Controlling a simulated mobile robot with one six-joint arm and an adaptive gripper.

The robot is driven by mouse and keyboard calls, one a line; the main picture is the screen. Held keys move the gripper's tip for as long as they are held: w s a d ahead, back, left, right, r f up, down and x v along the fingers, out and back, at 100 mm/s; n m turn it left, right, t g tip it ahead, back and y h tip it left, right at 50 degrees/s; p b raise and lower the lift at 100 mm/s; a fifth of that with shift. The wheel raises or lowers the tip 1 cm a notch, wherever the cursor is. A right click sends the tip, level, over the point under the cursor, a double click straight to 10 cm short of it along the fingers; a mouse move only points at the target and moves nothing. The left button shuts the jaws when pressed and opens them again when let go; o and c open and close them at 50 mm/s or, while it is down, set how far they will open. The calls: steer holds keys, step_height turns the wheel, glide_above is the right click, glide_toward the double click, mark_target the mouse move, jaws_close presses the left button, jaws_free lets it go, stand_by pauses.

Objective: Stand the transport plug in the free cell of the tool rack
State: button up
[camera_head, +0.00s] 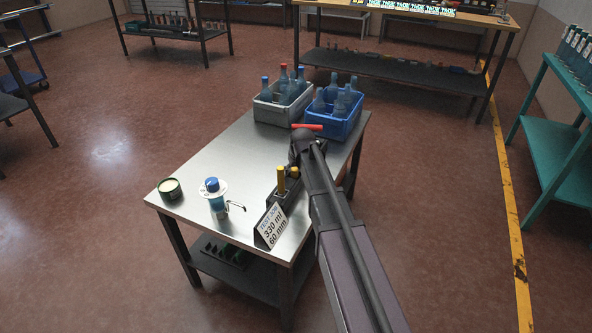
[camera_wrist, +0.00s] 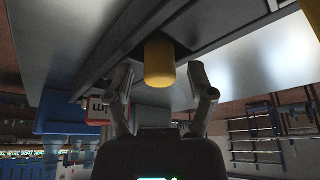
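The dark tool rack (camera_head: 270,200) stands along the right side of the steel table. A tall yellow cylinder (camera_head: 281,181) stands upright in it, and a smaller yellow piece (camera_head: 295,171) shows beside my wrist. In the wrist view, a yellow round-ended cylinder (camera_wrist: 160,62) rises from the rack (camera_wrist: 118,45) between the fingers of my gripper (camera_wrist: 159,75). Gaps show on both sides of it, so my gripper is open around it without visible contact. My arm hides the far part of the rack in the head view. I cannot tell which yellow piece is the transport plug.
A grey crate (camera_head: 268,111) and a blue crate (camera_head: 336,127) of bottles stand at the table's back. A blue-capped bottle (camera_head: 213,190), a round tin (camera_head: 169,188) and a sign (camera_head: 270,226) stand in front. The table's middle is clear.

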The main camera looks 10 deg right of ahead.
steer(key=shift+r, duration=0.2)
steer(key=p+v, duration=1.1)
steer(key=v, duration=0.1)
stand_by(0.7)
stand_by(0.6)
steer(key=s+f+m+g, duration=0.1)
steer(key=s+g, duration=0.3)
steer(key=s, duration=2)
steer(key=shift+s+a+f+m+g+h, duration=0.15)
steer(key=shift+a+f+m+g+h, duration=0.15)
steer(key=shift+m+h, duration=0.1)
